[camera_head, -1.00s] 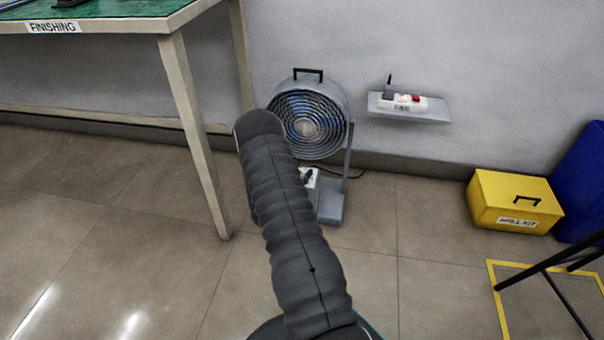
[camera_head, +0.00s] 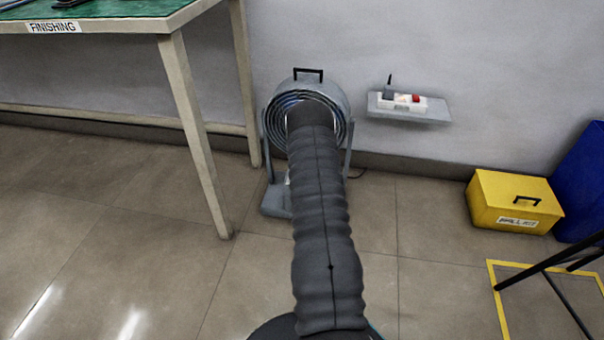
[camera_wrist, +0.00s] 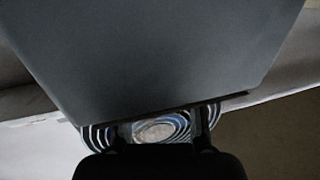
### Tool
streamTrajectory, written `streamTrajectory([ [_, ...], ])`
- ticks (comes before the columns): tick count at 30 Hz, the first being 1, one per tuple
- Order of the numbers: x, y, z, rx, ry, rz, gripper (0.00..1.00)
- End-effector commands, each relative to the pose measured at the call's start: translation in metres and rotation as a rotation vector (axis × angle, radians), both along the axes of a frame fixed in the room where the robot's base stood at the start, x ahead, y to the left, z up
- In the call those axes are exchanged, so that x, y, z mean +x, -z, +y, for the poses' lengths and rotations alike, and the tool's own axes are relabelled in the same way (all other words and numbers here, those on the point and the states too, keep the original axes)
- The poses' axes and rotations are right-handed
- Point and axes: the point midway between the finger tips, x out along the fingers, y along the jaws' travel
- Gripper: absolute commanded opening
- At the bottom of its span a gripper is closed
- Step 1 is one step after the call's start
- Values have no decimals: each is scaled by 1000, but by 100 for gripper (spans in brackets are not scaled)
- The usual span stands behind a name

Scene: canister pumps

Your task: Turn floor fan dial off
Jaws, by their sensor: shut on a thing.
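The floor fan (camera_head: 338,95) is a grey drum with a ringed grille and a black top handle, standing by the wall in the head view. My arm covers most of its grille and part of its stand. The dial is hidden, so its setting cannot be told. In the wrist view the fan's grille (camera_wrist: 157,130) shows low in the middle, behind my gripper (camera_wrist: 160,128). A large dark grey flat-faced thing (camera_wrist: 150,60) fills the top, with its lower edge at the fingers. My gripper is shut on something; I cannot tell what. The head view hides the fingers.
A green-topped bench (camera_head: 130,26) marked FINISHING stands left, its leg (camera_head: 195,135) near the fan. A wall shelf (camera_head: 420,115) holds a white box with a red part. A yellow box (camera_head: 500,200) and blue bin (camera_head: 585,185) stand right. Open floor lies between.

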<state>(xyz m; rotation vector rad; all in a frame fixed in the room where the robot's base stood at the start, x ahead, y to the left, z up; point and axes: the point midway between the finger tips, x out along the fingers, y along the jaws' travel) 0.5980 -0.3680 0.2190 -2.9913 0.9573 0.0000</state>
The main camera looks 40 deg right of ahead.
Motion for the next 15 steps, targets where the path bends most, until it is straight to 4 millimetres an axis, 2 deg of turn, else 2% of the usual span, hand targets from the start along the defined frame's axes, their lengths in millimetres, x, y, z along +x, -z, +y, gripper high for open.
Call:
streamTrajectory([
  [6,-1,0,-1,-1,-101,-1,2],
  [15,0,0,0,-1,-160,0,2],
])
